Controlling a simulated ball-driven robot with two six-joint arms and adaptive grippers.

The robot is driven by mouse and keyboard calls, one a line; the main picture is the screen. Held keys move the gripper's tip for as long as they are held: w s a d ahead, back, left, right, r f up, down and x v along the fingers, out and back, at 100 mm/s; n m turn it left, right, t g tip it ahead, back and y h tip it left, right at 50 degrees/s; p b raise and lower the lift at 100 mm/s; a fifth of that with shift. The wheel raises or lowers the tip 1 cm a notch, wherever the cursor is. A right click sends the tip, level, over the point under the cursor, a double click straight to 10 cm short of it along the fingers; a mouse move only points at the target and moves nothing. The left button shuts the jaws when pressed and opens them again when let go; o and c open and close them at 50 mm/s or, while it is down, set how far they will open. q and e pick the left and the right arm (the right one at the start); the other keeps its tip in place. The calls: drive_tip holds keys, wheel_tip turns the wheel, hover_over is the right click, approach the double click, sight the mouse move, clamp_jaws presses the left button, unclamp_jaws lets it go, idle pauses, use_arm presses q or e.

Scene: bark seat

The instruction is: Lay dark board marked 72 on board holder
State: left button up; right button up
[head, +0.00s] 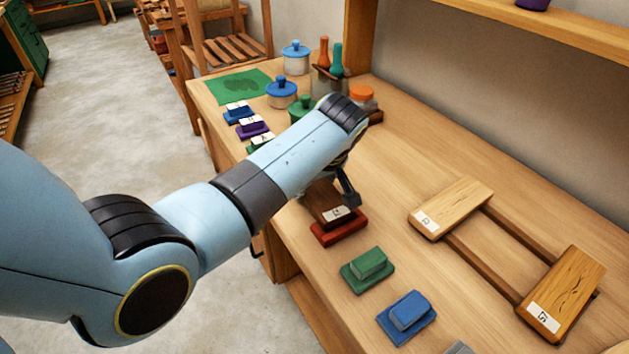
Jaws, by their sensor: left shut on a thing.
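The dark board (322,203) has a white label at its near end; the label is too small to read surely. My left gripper (349,198) is shut on this board, and my arm hides its far part. The board is at or just above a red block (340,232); I cannot tell whether they touch. The board holder (482,268) is two brown rails on the bench to the right. A light board with a label (452,207) lies across its far left end, and another light board marked 57 (562,290) across its near right end. The middle is open. My right gripper is not in view.
A green block (368,270) and a blue block (407,316) sit on the bench (400,165) in front of the holder. Lidded jars (296,56), a pot with bottles and small labelled blocks stand at the far left. A shelf hangs above right.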

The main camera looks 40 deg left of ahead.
use_arm(q)
drive_tip(key=shift+s+d+f, duration=0.15)
drive_tip(key=shift+s+f, duration=0.3)
drive_tip(key=shift+f, duration=0.1)
drive_tip(key=o, duration=1.6)
drive_tip(key=shift+w+r, duration=0.1)
drive_tip(key=shift+w, duration=0.1)
drive_tip(key=shift+c, duration=0.2)
drive_tip(key=shift+r, duration=0.1)
drive_tip(key=shift+o, duration=0.5)
drive_tip(key=shift+w, duration=0.1)
drive_tip(key=shift+r, duration=0.15)
wheel_tip(320, 180, up, 7)
drive_tip(key=p, duration=0.7)
drive_tip(key=shift+p, duration=0.3)
